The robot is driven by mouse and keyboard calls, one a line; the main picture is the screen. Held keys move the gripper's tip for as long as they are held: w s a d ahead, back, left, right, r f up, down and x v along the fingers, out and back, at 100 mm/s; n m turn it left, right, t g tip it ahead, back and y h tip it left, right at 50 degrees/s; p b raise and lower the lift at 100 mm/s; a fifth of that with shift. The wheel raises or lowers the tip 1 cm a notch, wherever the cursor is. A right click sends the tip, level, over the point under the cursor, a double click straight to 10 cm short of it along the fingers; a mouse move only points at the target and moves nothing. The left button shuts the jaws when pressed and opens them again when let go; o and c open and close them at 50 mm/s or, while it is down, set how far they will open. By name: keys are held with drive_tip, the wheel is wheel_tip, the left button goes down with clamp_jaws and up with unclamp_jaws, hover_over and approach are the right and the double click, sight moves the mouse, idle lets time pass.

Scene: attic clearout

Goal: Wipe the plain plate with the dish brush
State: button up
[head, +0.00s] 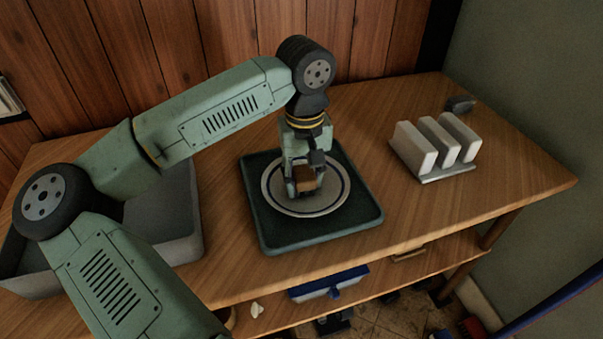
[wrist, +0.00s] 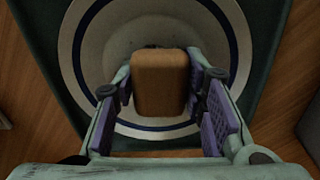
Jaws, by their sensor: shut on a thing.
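The plate (head: 334,206) is whitish with a dark blue ring and lies on a dark green tray (head: 262,236). In the wrist view the plate (wrist: 100,35) shows a dark smudge near its middle, partly hidden behind the brush. My gripper (head: 305,187) points down over the plate. It is shut on a brown wooden block-shaped piece, which I take as the dish brush (wrist: 160,82); it also shows in the head view (head: 306,185). The brush's underside is hidden, so I cannot tell whether it touches the plate.
A rack with several white upright pieces (head: 436,145) stands on the table's right, a small dark object (head: 460,104) behind it. A grey bin (head: 185,215) is at the left, partly behind my arm. Bare wooden tabletop (head: 400,215) lies between tray and rack. A blue-and-white box (head: 328,284) is below.

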drive_tip(key=shift+s+d, duration=0.2)
drive_tip(key=shift+s, duration=0.55)
drive_tip(key=shift+b, duration=0.5)
drive_tip(key=shift+w, duration=0.15)
drive_tip(key=shift+w+a+b, duration=0.25)
drive_tip(key=shift+w+a, duration=0.05)
drive_tip(key=shift+w, duration=0.5)
drive_tip(key=shift+w+a+b, duration=0.2)
drive_tip(key=shift+w+a, duration=0.05)
drive_tip(key=shift+w, duration=0.5)
drive_tip(key=shift+w+d, duration=0.2)
drive_tip(key=shift+d, duration=0.3)
drive_tip(key=shift+s, duration=0.1)
